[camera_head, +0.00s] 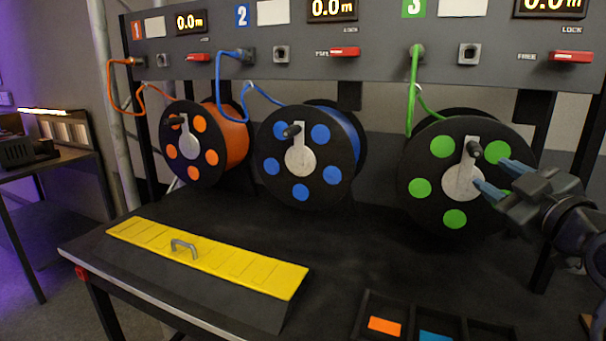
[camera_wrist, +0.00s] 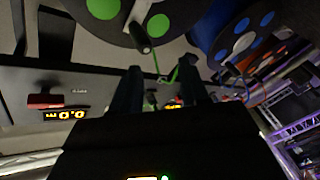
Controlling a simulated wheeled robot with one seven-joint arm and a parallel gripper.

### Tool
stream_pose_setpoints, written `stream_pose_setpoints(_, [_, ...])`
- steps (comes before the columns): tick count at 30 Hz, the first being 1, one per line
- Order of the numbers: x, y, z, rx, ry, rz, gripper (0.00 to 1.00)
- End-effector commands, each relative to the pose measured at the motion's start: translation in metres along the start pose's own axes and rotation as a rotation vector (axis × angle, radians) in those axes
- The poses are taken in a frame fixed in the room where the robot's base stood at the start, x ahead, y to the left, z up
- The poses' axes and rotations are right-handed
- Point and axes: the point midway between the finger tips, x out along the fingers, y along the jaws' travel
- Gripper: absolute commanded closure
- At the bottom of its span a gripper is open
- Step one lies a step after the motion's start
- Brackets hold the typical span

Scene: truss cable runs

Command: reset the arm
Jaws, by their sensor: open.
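My gripper (camera_head: 492,178) is at the right in the head view, in front of the green cable reel (camera_head: 455,217). Its two bluish fingers are apart with nothing seen between them. They point left near the reel's crank handle (camera_head: 474,150); I cannot tell whether they touch it. In the wrist view the fingers (camera_wrist: 162,88) also stand apart. The green reel (camera_wrist: 158,25) shows there at the top, with its crank knob beside the fingers' far end.
An orange reel (camera_head: 188,177) and a blue reel (camera_head: 302,190) stand left of the green one. A panel (camera_head: 300,62) with red levers hangs above. A yellow-topped cover (camera_head: 228,261) with a grey handle lies on the bench. A divided tray (camera_head: 372,304) sits at the front right.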

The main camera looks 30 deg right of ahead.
Motion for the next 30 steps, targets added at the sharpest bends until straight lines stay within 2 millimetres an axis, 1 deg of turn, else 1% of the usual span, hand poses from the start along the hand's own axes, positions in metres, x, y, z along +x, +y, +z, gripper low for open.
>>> stream_pose_setpoints(1, [-0.006, -0.026, 0.004, 0.057, -0.008, -0.017, 0.55])
stream_pose_setpoints(3, [-0.015, -0.054, 0.009, 0.130, -0.016, -0.027, 0.55])
stream_pose_setpoints(5, [-0.025, -0.078, 0.013, 0.189, -0.025, -0.037, 0.55])
stream_pose_setpoints(6, [-0.032, -0.093, 0.016, 0.226, -0.032, -0.044, 0.55])
stream_pose_setpoints(8, [-0.045, -0.116, 0.019, 0.278, -0.043, -0.055, 0.55])
stream_pose_setpoints(9, [-0.054, -0.130, 0.021, 0.310, -0.051, -0.063, 0.55])
stream_pose_setpoints(11, [-0.069, -0.151, 0.025, 0.357, -0.064, -0.076, 0.55])
stream_pose_setpoints(12, [-0.080, -0.164, 0.027, 0.385, -0.073, -0.086, 0.55])
stream_pose_setpoints(14, [-0.098, -0.183, 0.029, 0.423, -0.086, -0.101, 0.55])
stream_pose_setpoints(15, [-0.110, -0.194, 0.030, 0.448, -0.094, -0.111, 0.55])
stream_pose_setpoints(17, [-0.129, -0.209, 0.033, 0.480, -0.106, -0.126, 0.55])
stream_pose_setpoints(18, [-0.143, -0.219, 0.034, 0.500, -0.114, -0.138, 0.55])
stream_pose_setpoints(20, [-0.163, -0.232, 0.036, 0.528, -0.126, -0.156, 0.55])
stream_pose_setpoints(22, [-0.188, -0.245, 0.038, 0.554, -0.138, -0.180, 0.55])
stream_pose_setpoints(26, [-0.236, -0.261, 0.041, 0.596, -0.156, -0.229, 0.55])
stream_pose_setpoints(27, [-0.251, -0.264, 0.041, 0.605, -0.160, -0.246, 0.55])
stream_pose_setpoints(29, [-0.273, -0.267, 0.042, 0.620, -0.167, -0.274, 0.55])
stream_pose_setpoints(30, [-0.288, -0.268, 0.042, 0.627, -0.169, -0.292, 0.55])
